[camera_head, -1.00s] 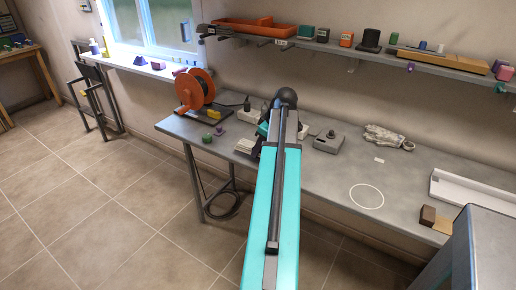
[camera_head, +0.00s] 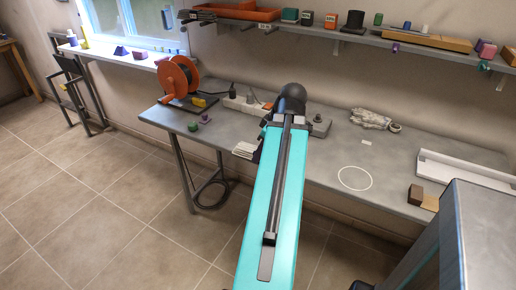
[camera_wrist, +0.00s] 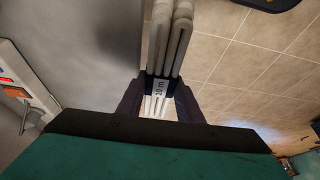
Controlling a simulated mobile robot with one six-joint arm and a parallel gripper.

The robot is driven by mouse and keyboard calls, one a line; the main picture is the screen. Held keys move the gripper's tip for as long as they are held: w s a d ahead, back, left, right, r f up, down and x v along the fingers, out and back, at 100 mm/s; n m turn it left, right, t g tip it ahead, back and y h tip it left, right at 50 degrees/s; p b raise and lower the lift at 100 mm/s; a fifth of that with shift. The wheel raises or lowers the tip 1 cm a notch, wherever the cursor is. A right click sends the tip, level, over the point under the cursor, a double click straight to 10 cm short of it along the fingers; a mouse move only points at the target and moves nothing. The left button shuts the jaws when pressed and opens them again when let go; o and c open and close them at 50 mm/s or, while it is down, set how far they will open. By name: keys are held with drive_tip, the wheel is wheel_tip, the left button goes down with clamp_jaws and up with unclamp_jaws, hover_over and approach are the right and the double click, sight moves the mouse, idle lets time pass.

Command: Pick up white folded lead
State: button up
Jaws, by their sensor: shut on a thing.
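The white folded lead (camera_wrist: 172,38) is between the fingers of my gripper (camera_wrist: 160,98) in the wrist view. Its strands run side by side, and a band or label reading "10 m" (camera_wrist: 161,87) crosses them. My gripper is shut on it. In the head view the lead (camera_head: 243,150) shows just left of my teal arm, near the workbench's front edge. There my gripper is mostly hidden by the arm. I cannot tell whether the lead touches the workbench.
The grey workbench (camera_head: 318,165) holds an orange cable reel (camera_head: 180,77), a small green item (camera_head: 193,127), gloves (camera_head: 370,118) and a white tray (camera_head: 465,171). A white circle (camera_head: 355,178) marks clear bench. A loaded shelf (camera_head: 345,36) runs above. A grey cabinet (camera_head: 485,230) stands front right.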

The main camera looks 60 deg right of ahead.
drive_tip(key=shift+s+a, duration=0.15)
idle(0.7)
drive_tip(key=w+a+r, duration=0.1)
drive_tip(key=w+a, duration=0.8)
drive_tip(key=w, duration=0.5)
drive_tip(key=w+a+r, duration=0.1)
drive_tip(key=w+a, duration=0.8)
drive_tip(key=w, duration=0.4)
drive_tip(key=w+a, duration=0.4)
drive_tip(key=a, duration=0.6)
drive_tip(key=w+a+r, duration=0.1)
drive_tip(key=w+a, duration=0.4)
drive_tip(key=a, duration=0.5)
drive_tip(key=w+a+r, duration=0.1)
drive_tip(key=w+a, duration=0.4)
drive_tip(key=a, duration=0.6)
drive_tip(key=shift+r, duration=0.25)
drive_tip(key=shift+d, duration=0.1)
